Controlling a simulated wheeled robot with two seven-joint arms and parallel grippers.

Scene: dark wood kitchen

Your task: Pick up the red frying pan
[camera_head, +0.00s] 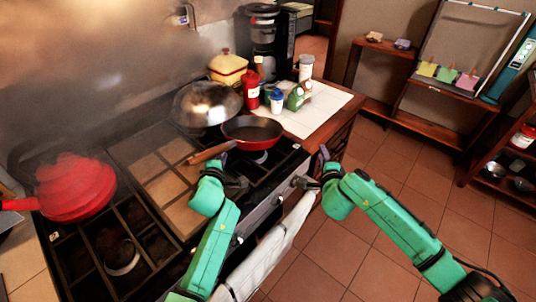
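The red frying pan (252,130) sits on the right part of the stove, its wooden handle (211,153) pointing left and toward me. Neither gripper visibly holds anything. Their finger gaps are too small and dark to make out.
A shiny domed lid or pan (205,103) is behind the frying pan. Bottles and jars (278,100) stand on the right counter. A white towel (270,250) hangs at the stove front. Tiled floor at right is clear.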

